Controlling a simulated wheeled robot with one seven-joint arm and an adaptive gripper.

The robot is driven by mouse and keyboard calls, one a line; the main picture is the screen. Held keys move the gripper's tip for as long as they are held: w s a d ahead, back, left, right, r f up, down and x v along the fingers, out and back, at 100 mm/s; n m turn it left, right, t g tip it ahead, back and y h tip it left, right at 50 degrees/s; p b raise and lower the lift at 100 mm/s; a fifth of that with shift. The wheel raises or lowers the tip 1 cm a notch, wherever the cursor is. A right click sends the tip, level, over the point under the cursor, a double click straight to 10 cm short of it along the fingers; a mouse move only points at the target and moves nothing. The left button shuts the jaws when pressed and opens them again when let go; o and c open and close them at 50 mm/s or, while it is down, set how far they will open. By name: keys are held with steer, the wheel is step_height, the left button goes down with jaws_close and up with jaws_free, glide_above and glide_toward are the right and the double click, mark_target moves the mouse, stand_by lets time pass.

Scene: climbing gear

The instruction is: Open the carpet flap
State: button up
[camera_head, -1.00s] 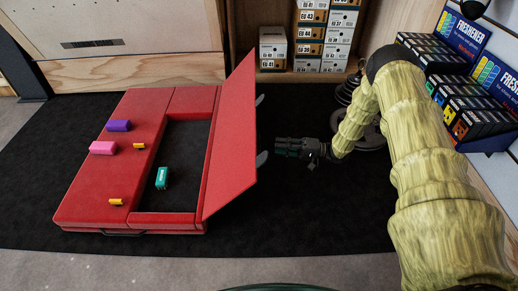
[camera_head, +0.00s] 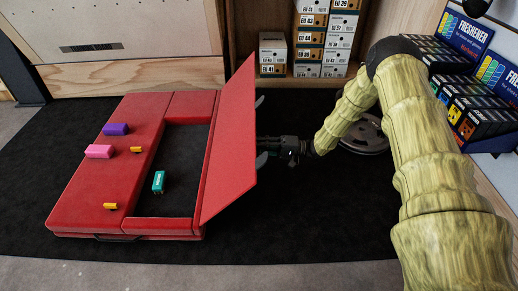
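A red, carpet-covered crash pad or case (camera_head: 75,195) lies on the dark rug, with a rectangular opening in its middle. The red flap (camera_head: 230,145) is hinged along the right side of the opening and stands raised, tilted to the right. My gripper (camera_head: 272,146) is at the flap's right edge, between the tabs. Its fingertips are partly hidden at or behind the flap, so I cannot tell whether they touch it or how far apart they are. A green block (camera_head: 158,182) lies inside the dark opening.
Purple (camera_head: 116,129), pink (camera_head: 99,151) and small yellow blocks (camera_head: 136,150) lie on the red top. Shoe boxes (camera_head: 273,52) stand in the shelf behind. Grey discs (camera_head: 365,137) lie behind my arm. Freshener boxes (camera_head: 478,118) stand at the right. The rug (camera_head: 300,225) in front is clear.

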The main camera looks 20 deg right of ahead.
steer(key=shift+w+a+r, duration=0.1)
steer(key=shift+a, duration=0.25)
jaws_close()
steer(key=shift+r, duration=0.1)
